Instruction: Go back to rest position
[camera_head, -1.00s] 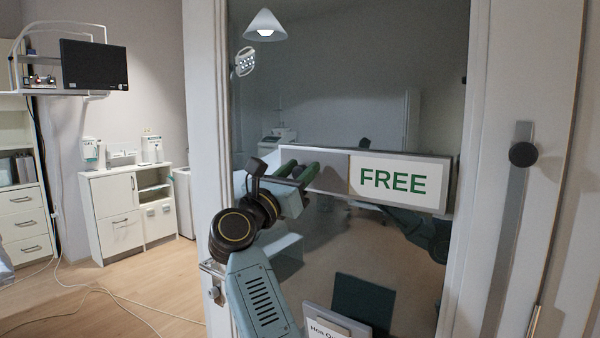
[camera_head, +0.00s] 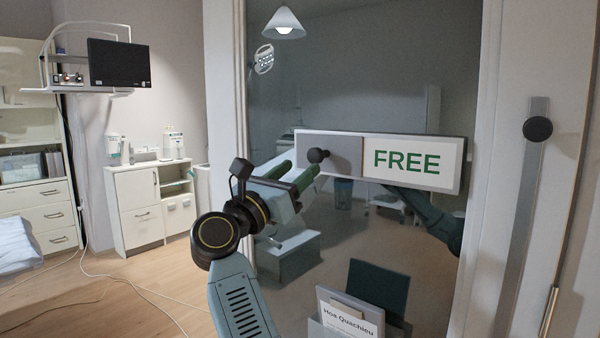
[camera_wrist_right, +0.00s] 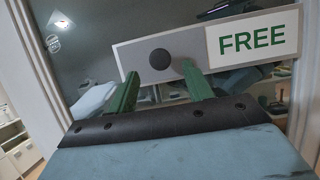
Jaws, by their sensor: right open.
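My right gripper (camera_head: 301,170) is open and empty, with two green fingers pointing at a sliding sign on the glass. The sign (camera_head: 412,162) reads FREE in green on white at its right part. Its grey left part (camera_head: 343,146) carries a round dark knob (camera_head: 318,155). In the right wrist view the knob (camera_wrist_right: 159,59) shows between and beyond the tips of the open fingers (camera_wrist_right: 160,72). The fingers look apart from the knob; the exact gap cannot be told. My left gripper is not in view.
The sign is on a glass panel (camera_head: 400,265) in a white frame (camera_head: 228,100). A second dark knob (camera_head: 537,129) sits on a grey strip at the right. A holder with a name card (camera_head: 350,318) is low on the glass. Cabinets (camera_head: 137,210) and open floor lie left.

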